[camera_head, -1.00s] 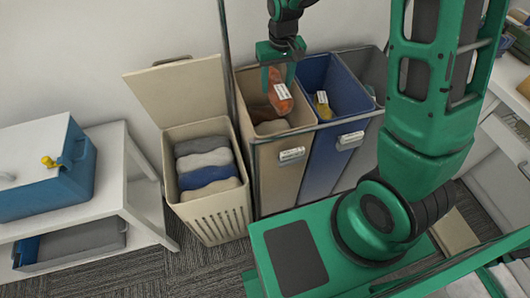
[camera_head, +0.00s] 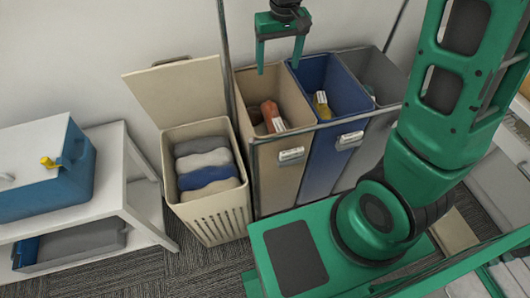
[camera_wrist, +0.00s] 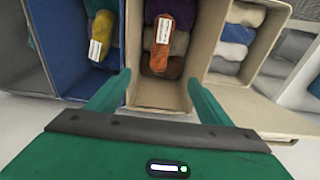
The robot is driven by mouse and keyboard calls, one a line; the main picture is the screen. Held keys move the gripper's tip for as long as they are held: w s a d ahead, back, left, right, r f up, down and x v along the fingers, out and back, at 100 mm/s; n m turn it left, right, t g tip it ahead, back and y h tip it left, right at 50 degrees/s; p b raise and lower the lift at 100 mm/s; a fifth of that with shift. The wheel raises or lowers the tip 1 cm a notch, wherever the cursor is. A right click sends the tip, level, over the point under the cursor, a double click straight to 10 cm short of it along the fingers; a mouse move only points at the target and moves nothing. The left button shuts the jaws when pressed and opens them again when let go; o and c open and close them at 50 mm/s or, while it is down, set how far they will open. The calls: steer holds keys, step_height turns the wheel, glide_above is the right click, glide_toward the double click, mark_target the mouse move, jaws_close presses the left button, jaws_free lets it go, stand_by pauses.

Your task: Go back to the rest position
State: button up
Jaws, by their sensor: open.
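My green gripper (camera_head: 280,56) is open and empty above the sorting bins, in front of the wall. In the wrist view the two fingers of my gripper (camera_wrist: 156,88) are spread wide with nothing between them. An orange-brown item with a white label (camera_head: 271,116) lies inside the beige bin (camera_head: 277,187) below. The same item shows in the wrist view (camera_wrist: 166,57), resting on other folded cloths.
A blue bin (camera_head: 322,171) holds a yellow labelled item (camera_head: 322,105); a grey bin (camera_head: 383,63) stands beside it. A lidded hamper (camera_head: 215,216) with folded cloths stands left. A white shelf (camera_head: 125,198) carries a blue box (camera_head: 62,188). A thin upright pole (camera_head: 224,45) is close to my gripper.

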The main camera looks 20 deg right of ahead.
steer(key=shift+s+r, duration=0.1)
steer(key=shift+r, duration=1.15)
